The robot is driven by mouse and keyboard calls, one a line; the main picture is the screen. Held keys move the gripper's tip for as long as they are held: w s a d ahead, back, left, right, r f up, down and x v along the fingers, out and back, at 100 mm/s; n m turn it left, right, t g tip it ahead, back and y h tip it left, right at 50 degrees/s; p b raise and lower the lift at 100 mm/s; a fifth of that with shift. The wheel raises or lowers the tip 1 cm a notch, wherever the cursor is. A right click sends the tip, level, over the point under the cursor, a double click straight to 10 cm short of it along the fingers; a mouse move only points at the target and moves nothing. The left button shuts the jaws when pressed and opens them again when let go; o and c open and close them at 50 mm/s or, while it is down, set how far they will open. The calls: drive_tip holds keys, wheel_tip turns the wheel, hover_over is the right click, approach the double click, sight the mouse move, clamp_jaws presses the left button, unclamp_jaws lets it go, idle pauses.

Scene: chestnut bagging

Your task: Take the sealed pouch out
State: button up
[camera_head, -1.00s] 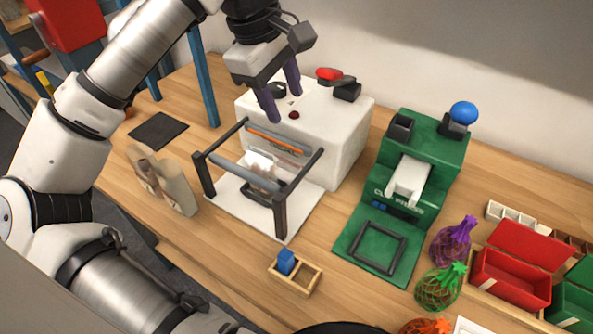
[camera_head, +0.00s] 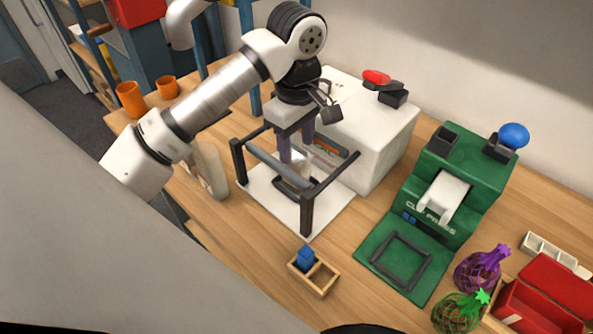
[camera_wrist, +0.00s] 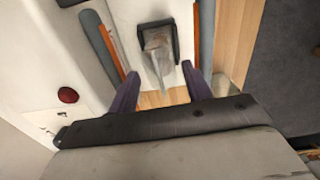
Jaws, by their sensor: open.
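The pouch (camera_wrist: 158,55) is pale and translucent with brownish contents. It stands in a small dark holder (camera_wrist: 172,28) on the white sealing machine's base plate. In the head view the pouch (camera_head: 298,163) is partly hidden by my fingers and the grey bar. The white sealing machine (camera_head: 375,140) has a dark frame (camera_head: 307,205) with grey and orange bars around the pouch. My gripper (camera_head: 296,150) is open, pointing down between the bars. In the wrist view its purple fingers (camera_wrist: 162,88) are apart, with the pouch between and beyond them. I cannot tell whether they touch it.
A green press (camera_head: 450,185) stands to the right, with purple (camera_head: 480,268) and green (camera_head: 458,312) net bags near it. A wooden tray (camera_head: 318,277) with a blue block is in front. A beige stand (camera_head: 210,168) is left of the machine. Orange cups (camera_head: 130,98) stand far left.

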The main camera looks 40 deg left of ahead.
sight(296, 154)
wheel_tip(296, 154, down, 4)
drive_tip(key=shift+f+p, duration=0.1)
drive_tip(key=shift+p, duration=0.3)
drive_tip(key=c, duration=1.1)
